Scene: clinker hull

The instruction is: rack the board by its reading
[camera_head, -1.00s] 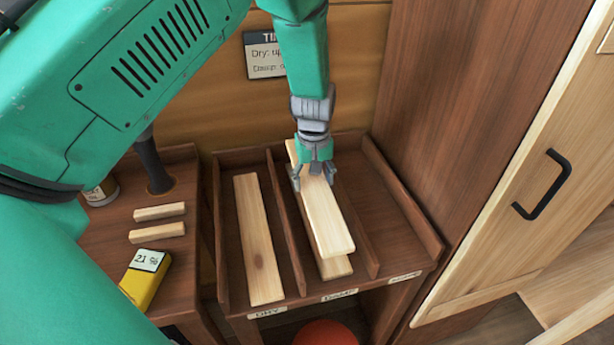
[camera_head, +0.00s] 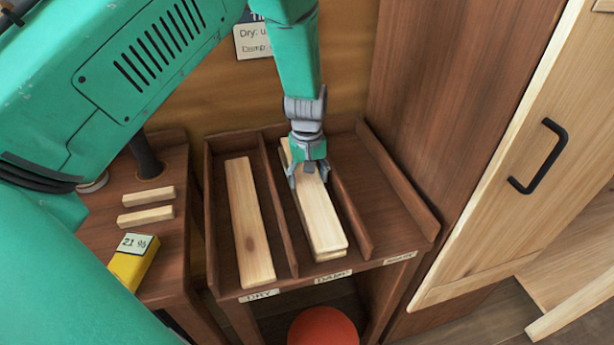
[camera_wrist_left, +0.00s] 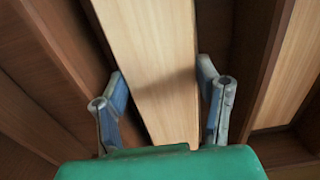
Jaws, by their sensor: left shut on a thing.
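My left gripper (camera_head: 308,178) is shut on a pale board (camera_head: 322,222) near its far end. The board lies in the rack's middle compartment, labelled DAMP (camera_head: 333,277), almost squarely over another board (camera_head: 331,257) that shows as a thin edge beneath. I cannot tell whether the two touch. In the left wrist view the fingers (camera_wrist_left: 162,100) stand on both sides of the held board (camera_wrist_left: 152,50). A yellow meter (camera_head: 134,262) at the left reads 21 %. My right gripper is not in view.
The wooden rack (camera_head: 221,292) has a board (camera_head: 248,220) in its DRY compartment; its right compartment (camera_head: 372,195) is empty. Two short sticks (camera_head: 147,205) lie on the left bench. A partly hidden sign (camera_head: 252,41) hangs behind. A cabinet door (camera_head: 520,150) stands right. A red round object (camera_head: 323,328) sits below.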

